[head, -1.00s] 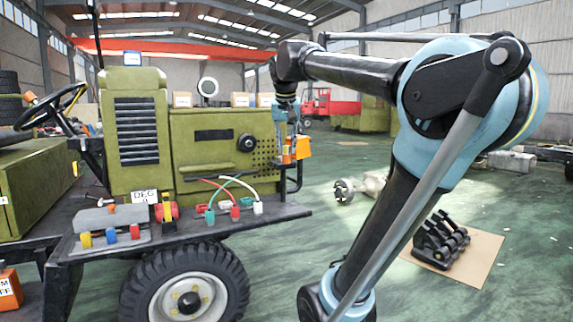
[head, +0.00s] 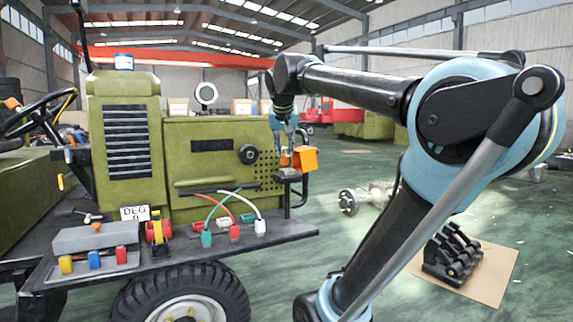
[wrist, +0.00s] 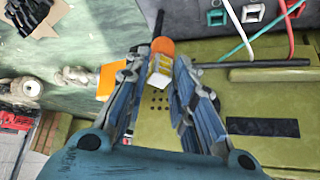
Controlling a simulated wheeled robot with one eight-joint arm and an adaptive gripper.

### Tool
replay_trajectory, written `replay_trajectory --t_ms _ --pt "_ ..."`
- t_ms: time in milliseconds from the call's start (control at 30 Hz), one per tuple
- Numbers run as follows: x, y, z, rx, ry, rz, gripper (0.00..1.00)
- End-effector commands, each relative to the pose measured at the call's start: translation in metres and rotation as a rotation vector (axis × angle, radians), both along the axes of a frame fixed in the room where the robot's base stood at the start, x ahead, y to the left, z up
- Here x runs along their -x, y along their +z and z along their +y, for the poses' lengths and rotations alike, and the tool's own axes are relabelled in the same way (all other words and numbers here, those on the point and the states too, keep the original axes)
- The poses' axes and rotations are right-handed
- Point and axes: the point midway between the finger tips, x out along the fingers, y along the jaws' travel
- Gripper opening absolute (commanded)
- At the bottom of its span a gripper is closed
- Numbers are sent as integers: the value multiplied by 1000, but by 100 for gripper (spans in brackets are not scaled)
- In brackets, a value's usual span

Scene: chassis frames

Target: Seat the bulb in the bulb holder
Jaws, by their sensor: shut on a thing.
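My gripper (wrist: 160,75) points at the front end of the green vehicle. In the wrist view an orange, rounded piece with a pale block-like base, which looks like the bulb (wrist: 163,47), sits between its fingertips. The fingers are closed on it. In the head view my gripper (head: 284,140) is beside an open-faced orange box (head: 305,158) at the vehicle's front corner; the box also shows in the wrist view (wrist: 108,82), left of the fingers. A dark bracket (head: 289,175) lies below it. I cannot tell for sure which part is the bulb holder, or whether the bulb touches it.
A dark bar (wrist: 255,64) lies right of the fingers. Dark parts (head: 452,255) lie on floor cardboard. Open floor lies to the right.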

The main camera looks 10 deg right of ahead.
Motion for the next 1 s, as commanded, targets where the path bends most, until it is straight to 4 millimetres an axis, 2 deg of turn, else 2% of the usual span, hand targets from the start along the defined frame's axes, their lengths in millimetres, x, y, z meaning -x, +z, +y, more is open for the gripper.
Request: replay_trajectory --t_ms 100,367,1000 --pt "-13 -7 -5 18 -2 -83 3" --pt "-50 -5 -14 16 -8 -74 3" --pt "-160 -5 -36 15 -6 -74 3"
